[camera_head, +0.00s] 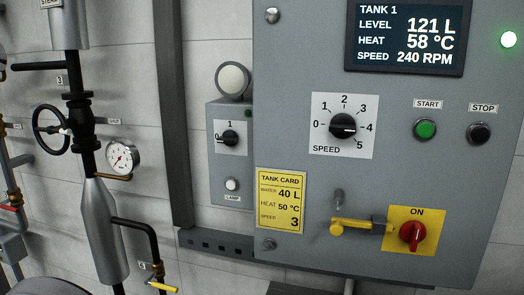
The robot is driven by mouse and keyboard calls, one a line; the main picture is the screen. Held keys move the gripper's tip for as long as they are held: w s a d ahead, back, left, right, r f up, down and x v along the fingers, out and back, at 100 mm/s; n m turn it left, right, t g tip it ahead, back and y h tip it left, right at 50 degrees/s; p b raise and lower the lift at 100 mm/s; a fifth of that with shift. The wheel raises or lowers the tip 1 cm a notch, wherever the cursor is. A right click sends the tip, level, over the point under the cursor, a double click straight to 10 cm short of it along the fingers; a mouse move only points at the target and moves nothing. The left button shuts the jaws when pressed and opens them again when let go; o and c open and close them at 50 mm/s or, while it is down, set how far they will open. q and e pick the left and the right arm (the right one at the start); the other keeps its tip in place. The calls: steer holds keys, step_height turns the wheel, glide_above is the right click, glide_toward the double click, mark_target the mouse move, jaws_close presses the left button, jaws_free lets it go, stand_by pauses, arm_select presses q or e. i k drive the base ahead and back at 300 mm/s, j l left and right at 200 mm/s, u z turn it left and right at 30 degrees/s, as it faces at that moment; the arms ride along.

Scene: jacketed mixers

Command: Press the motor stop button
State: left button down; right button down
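The stop button (479,133) is a dark round push button at the right side of the grey control panel (290,110). A label reading STOP (484,108) sits above it. The green start button (426,129) is to its left, under a START label. Nothing covers either button. The display (406,35) reads TANK 1, level 121 L, heat 58 °C and speed 240 RPM. A lamp (508,39) at the panel's upper right glows green-white. Neither of my grippers is in view.
The black speed knob (343,126) is left of the buttons. A red switch (412,235) marked ON and a yellow padlock-like part (351,227) stick out below. A yellow tank card (281,201) is at lower left. Pipes, a handwheel (50,133) and a gauge (122,157) stand at left.

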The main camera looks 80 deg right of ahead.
mark_target(480, 133)
steer(key=z, duration=3.7)
